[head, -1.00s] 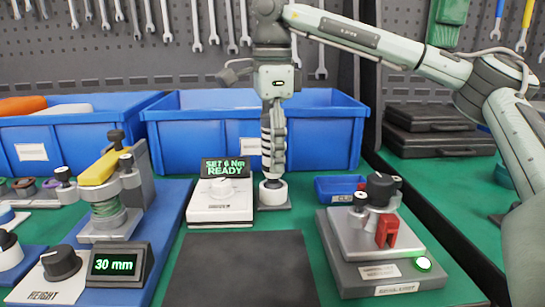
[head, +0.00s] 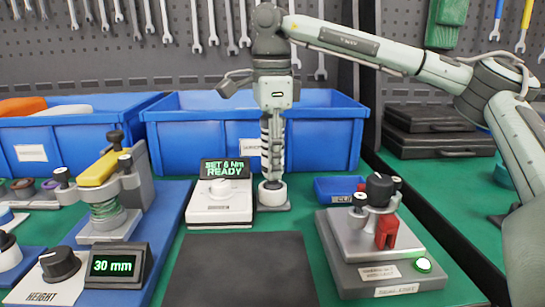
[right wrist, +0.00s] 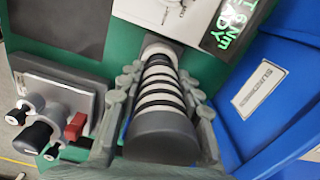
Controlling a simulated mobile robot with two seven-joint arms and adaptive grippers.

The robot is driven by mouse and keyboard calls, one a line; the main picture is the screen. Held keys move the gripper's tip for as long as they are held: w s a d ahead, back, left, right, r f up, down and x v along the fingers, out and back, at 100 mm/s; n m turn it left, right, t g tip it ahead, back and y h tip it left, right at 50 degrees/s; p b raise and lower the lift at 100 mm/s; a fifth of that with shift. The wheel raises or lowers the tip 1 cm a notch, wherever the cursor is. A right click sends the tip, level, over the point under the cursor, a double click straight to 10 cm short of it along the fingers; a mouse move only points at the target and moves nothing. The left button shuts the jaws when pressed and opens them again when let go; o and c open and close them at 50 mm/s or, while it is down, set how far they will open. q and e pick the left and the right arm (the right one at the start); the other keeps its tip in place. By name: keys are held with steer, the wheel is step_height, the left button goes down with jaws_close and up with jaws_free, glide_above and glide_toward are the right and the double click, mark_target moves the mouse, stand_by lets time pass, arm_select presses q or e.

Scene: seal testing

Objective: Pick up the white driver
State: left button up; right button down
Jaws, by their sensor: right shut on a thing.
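The white driver (head: 265,132) is an upright white shaft with black bands, standing with its lower end at a white collar on a dark square base (head: 272,195). In the right wrist view the driver (right wrist: 160,100) shows its wide grey end close to the camera, with grey fingers along both sides. My right gripper (head: 273,165) points straight down and is shut on the driver. The fingers hide part of the shaft in the head view. I cannot tell any gap between the driver and its base. My left gripper is not in view.
A white torque setter (head: 222,207) reading "SET 6 Nm READY" stands just left. A blue bin (head: 200,125) is close behind. A grey test fixture (head: 375,250) with a red part stands at right, a spring station (head: 110,225) at left. A dark mat (head: 240,270) in front is clear.

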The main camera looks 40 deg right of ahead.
steer(key=shift+r, duration=0.15)
step_height(320, 180, up, 4)
steer(key=shift+r, duration=0.1)
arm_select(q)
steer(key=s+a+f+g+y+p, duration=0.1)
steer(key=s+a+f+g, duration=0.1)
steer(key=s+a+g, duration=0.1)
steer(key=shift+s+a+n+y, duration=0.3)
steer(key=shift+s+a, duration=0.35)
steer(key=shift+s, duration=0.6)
arm_select(e)
steer(key=w+a+r, duration=0.1)
steer(key=a+r, duration=0.5)
steer(key=a, duration=0.5)
steer(key=shift+w+a+r, duration=0.3)
steer(key=shift+w, duration=0.1)
